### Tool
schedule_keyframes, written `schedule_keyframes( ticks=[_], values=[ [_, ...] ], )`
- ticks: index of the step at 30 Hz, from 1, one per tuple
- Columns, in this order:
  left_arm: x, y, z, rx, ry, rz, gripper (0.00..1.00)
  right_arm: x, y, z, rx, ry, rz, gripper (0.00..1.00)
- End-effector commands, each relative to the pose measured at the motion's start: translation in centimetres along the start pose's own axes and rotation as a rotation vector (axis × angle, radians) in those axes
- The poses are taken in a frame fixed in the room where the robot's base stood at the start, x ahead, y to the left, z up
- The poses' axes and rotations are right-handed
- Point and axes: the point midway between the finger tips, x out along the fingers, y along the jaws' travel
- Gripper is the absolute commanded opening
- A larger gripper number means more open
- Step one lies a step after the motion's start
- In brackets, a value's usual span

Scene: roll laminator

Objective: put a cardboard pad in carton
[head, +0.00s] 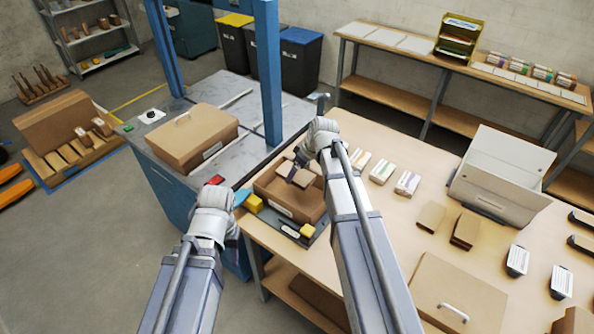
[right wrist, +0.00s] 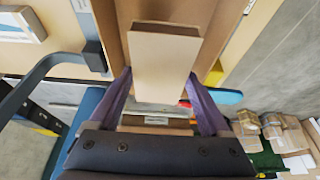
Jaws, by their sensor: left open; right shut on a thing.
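The open brown carton (head: 309,207) stands at the left end of the wooden table. My right gripper (head: 298,174) is over the carton, shut on a cardboard pad (head: 304,178). In the right wrist view the flat tan pad (right wrist: 160,62) sits between the purple fingers (right wrist: 160,105), with carton walls (right wrist: 216,72) around it. I cannot tell whether it touches the carton's floor. My left gripper (head: 240,196) is open and empty, left of the carton by a yellow item (head: 253,204). More pads (head: 465,230) lie on the table to the right.
Small white packs (head: 383,171) lie behind the carton. A closed brown case (head: 192,135) sits on the grey bench beside a blue post (head: 268,75). Another brown case (head: 458,295) is at the front right.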

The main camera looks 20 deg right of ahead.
Motion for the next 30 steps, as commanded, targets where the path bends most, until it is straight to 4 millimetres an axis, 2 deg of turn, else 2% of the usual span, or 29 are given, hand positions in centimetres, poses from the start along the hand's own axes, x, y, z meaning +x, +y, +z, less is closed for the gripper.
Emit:
schedule_keyframes(
  ticks=[1,18,24,30],
  values=[
    [1.3,0.1,-0.1,0.0,0.0,0.0,0.5,1.2,0.0,0.5,0.0,0.0,0.0,0.28],
    [8.7,0.8,-0.5,-0.002,0.0,0.0,0.5,8.1,0.0,3.4,0.0,0.0,0.0,0.28],
    [9.9,0.9,-0.6,-0.002,0.0,0.0,0.5,9.2,0.0,3.8,0.0,0.0,0.0,0.28],
    [9.8,0.9,-0.6,-0.002,0.0,0.0,0.5,9.1,0.0,3.8,0.0,0.0,0.0,0.28]
  ],
)
